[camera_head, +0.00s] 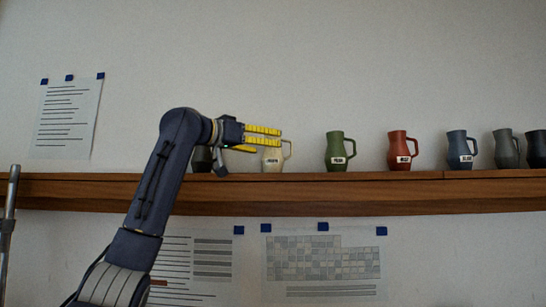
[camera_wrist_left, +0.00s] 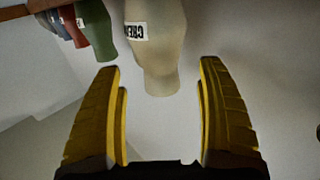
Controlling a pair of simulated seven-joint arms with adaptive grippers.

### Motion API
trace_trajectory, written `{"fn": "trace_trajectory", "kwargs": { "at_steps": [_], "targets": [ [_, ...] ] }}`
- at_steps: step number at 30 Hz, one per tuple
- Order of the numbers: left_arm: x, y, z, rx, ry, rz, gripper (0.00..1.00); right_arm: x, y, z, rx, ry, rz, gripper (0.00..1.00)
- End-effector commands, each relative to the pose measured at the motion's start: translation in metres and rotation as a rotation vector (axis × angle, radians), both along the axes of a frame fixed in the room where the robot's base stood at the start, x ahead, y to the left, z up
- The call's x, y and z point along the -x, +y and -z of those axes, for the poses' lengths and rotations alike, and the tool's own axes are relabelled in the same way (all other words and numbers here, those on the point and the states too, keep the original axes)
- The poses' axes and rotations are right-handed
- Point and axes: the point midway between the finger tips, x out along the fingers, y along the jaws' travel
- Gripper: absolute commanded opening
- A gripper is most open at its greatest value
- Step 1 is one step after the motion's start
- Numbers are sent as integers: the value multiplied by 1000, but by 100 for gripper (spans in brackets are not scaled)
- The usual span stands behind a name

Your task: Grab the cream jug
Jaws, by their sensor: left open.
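The cream jug (camera_head: 272,168) stands on the wooden shelf, with its handle on the right and a white label on its front. My left gripper (camera_head: 266,140) is at the jug, its yellow fingers covering part of the upper body in the head view. In the left wrist view the cream jug (camera_wrist_left: 158,60) appears inverted, its narrower end between and beyond the two open fingers (camera_wrist_left: 160,68). I see a clear gap on each side, so the fingers are not closed on it. My right gripper is not in view.
On the shelf (camera_head: 390,190), a green jug (camera_head: 336,150), a red jug (camera_head: 400,150), a blue jug (camera_head: 458,148) and darker jugs (camera_head: 506,148) stand to the right. Another dark jug (camera_head: 202,160) is partly behind my arm. Papers hang on the wall above and below the shelf.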

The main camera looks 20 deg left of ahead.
Motion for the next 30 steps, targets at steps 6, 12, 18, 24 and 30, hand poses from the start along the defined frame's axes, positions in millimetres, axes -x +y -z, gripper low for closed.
{"fn": "trace_trajectory", "kwargs": {
  "at_steps": [6,12,18,24,30],
  "targets": [
    [-23,-15,0,0,1,2,74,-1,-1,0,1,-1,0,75],
    [-31,-19,0,-1,0,-1,74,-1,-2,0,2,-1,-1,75],
    [-32,-19,0,-1,-1,-1,74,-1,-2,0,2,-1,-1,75],
    [-31,-19,0,0,0,0,57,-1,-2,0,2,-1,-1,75],
    [-32,-19,0,-1,1,0,33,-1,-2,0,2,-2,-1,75]
  ]
}}
